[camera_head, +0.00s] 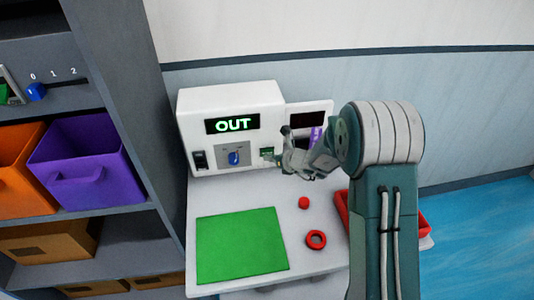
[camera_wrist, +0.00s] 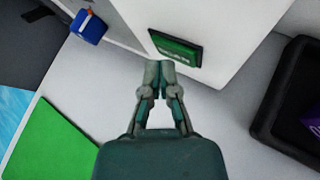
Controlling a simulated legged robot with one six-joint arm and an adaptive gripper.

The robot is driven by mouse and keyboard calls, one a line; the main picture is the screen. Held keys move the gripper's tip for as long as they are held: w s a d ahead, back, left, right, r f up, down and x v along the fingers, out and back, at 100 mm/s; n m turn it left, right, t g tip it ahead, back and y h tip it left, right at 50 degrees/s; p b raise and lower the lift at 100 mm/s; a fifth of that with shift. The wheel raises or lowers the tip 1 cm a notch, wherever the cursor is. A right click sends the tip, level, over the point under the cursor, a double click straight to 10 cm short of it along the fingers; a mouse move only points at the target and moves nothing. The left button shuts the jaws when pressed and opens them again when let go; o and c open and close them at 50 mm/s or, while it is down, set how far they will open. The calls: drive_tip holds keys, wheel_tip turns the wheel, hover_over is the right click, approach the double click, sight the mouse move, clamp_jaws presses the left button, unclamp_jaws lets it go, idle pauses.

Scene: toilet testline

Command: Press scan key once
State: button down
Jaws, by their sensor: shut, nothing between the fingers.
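The green scan key (camera_head: 267,152) is on the lower right of the front of a white machine (camera_head: 215,100) whose screen reads "OUT". In the wrist view the green key (camera_wrist: 175,50) has lettering too blurred to read. My gripper (camera_wrist: 158,70) is shut with nothing between its fingers. Its tips are just below and left of the key in that view. I cannot tell whether they touch it. In the head view my gripper (camera_head: 276,158) is close in front of the key and partly covers that area.
A blue knob (camera_head: 235,158) and a black switch (camera_head: 201,159) are left of the key. A green mat (camera_head: 240,245), a red ring (camera_head: 316,239) and a small red piece (camera_head: 304,202) lie on the white table. A red tray (camera_head: 342,208) is partly behind my arm. Shelves stand left.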

drive_tip(key=shift+s+d, duration=0.1)
drive_tip(key=shift+s, duration=0.25)
drive_tip(key=shift+s+d, duration=0.25)
drive_tip(key=shift+s, duration=1)
drive_tip(key=shift+s+d, duration=0.25)
drive_tip(key=shift+s, duration=0.95)
